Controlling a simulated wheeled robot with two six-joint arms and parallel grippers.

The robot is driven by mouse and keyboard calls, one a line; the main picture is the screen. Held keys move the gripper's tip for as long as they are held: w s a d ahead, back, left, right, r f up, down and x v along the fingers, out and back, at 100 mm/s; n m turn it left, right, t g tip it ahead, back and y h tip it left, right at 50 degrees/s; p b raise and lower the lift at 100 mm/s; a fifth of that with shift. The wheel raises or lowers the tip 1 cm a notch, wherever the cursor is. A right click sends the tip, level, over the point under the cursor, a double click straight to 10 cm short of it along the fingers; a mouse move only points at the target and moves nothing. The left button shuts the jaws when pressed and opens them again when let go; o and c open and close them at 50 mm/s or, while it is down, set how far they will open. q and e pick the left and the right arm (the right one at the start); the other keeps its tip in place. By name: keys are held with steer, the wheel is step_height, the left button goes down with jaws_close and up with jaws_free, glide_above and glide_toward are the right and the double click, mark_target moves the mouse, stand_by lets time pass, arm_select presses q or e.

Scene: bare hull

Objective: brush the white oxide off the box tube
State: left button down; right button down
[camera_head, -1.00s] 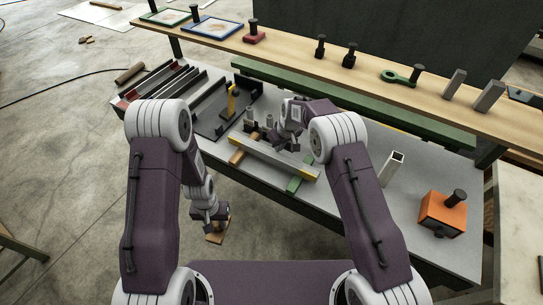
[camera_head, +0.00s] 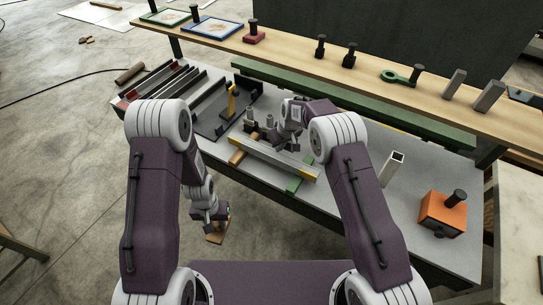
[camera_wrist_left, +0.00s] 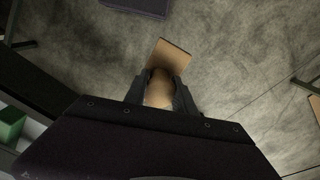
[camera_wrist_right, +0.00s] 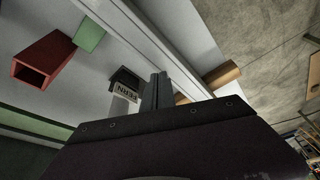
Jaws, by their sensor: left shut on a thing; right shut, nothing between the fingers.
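The box tube (camera_head: 262,153) is a long pale bar with yellow ends. It lies slanted across a wooden block and a green block on the bench; in the right wrist view it crosses as a pale bar (camera_wrist_right: 158,48). I cannot make out the white oxide clearly. My left gripper (camera_head: 222,215) is shut on a tan wooden piece, seemingly the brush (camera_head: 215,238), over the floor in front of the bench. The brush also shows in the left wrist view (camera_wrist_left: 170,55); its bristles are hidden. My right gripper (camera_head: 281,143) is shut and empty, close above the tube's far side.
A dark block with a lettered pale label (camera_wrist_right: 124,90) stands beside my right fingers. An upright pale tube (camera_head: 392,168) and an orange box (camera_head: 442,212) stand on the right of the bench. Dark channels (camera_head: 165,85) lie on the left. A wooden shelf (camera_head: 300,50) runs behind.

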arm_select(q)
steer(key=shift+f+b, duration=0.35)
arm_select(e)
steer(key=shift+f, duration=0.45)
arm_select(q)
steer(key=shift+r, duration=0.1)
arm_select(e)
steer(key=shift+r, duration=0.15)
